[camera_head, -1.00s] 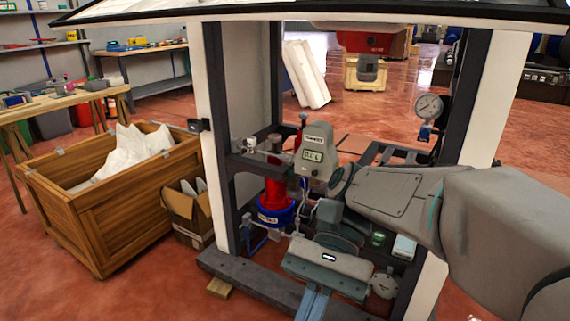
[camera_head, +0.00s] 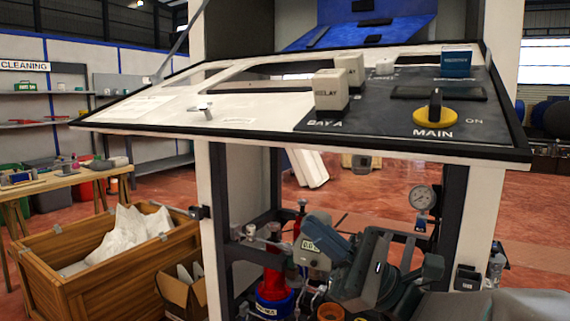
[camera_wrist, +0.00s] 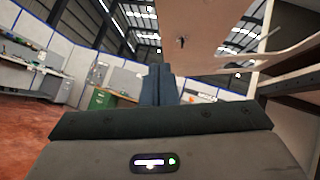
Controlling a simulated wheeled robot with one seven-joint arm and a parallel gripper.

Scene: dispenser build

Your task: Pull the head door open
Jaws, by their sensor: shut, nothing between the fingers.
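The head panel slopes across the head view. Its white left part (camera_head: 150,110) carries a small T-shaped metal latch (camera_head: 203,107), likely the head door. It looks flush with the panel, with no clear gap. My gripper (camera_head: 372,268) is below the panel's front edge, to the right of the latch and apart from it. Its fingers (camera_wrist: 158,78) are together and empty in the wrist view, pointing ahead and up. A pale panel underside with a small dark fitting (camera_wrist: 181,42) shows above them.
The panel's dark right part bears a yellow MAIN knob (camera_head: 434,112) and relay blocks (camera_head: 331,92). Below are a pressure gauge (camera_head: 422,197) and a red cylinder (camera_head: 273,283). A wooden crate (camera_head: 110,290) stands at left. Red floor is open behind.

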